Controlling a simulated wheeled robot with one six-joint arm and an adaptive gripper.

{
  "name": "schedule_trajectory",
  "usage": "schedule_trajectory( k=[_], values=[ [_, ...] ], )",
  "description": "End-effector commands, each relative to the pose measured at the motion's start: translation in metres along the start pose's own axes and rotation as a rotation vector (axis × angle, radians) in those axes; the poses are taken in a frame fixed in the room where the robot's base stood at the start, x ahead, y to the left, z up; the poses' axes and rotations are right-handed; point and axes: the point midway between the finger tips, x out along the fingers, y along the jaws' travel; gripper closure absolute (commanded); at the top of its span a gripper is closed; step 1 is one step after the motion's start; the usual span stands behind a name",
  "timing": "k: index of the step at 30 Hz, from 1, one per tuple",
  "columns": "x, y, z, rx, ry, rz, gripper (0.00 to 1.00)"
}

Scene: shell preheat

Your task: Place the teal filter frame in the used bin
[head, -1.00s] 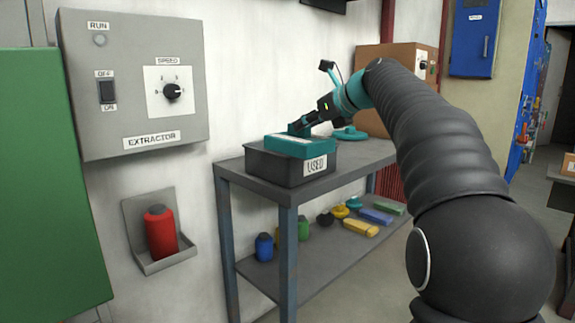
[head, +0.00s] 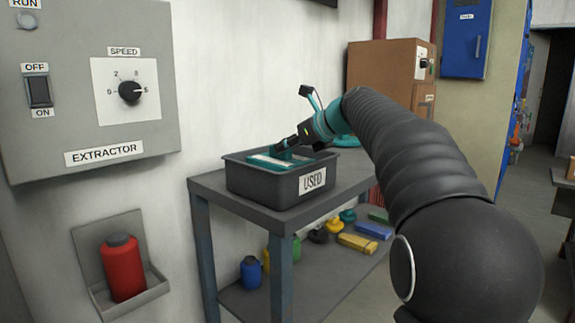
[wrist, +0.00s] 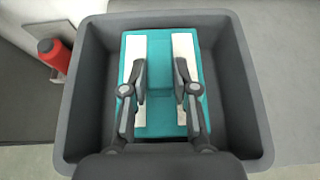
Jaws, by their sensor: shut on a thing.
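The used bin (head: 262,185) is a dark grey open box with a "USED" label, standing on the metal table. It also fills most of the wrist view (wrist: 245,95). The teal filter frame (head: 262,163) is inside the bin, with its top about level with the rim. In the wrist view the frame (wrist: 190,128) shows two white strips and a raised teal grip between them. My gripper (head: 285,147) is shut on this grip, and its two fingers (wrist: 160,82) stand on either side of it. Whether the frame touches the bin floor is hidden.
The metal table (head: 250,212) has a lower shelf with several coloured bottles and blocks. The grey extractor panel (head: 90,90) is on the wall at left, above a red canister (head: 122,268) in a holder. A brown cabinet (head: 385,75) stands behind the table.

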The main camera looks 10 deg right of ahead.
Motion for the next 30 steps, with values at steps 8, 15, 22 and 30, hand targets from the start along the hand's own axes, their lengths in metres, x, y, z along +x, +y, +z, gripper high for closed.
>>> schedule_trajectory(
  k=[8,15,22,30],
  values=[
    [0.015,0.001,-0.028,0.000,0.000,0.000,1.00],
    [0.017,0.001,-0.031,-0.001,-0.002,0.000,1.00],
    [0.019,0.000,-0.035,-0.001,-0.001,0.000,0.69],
    [0.018,0.000,-0.034,0.000,0.000,0.000,0.46]
  ],
)
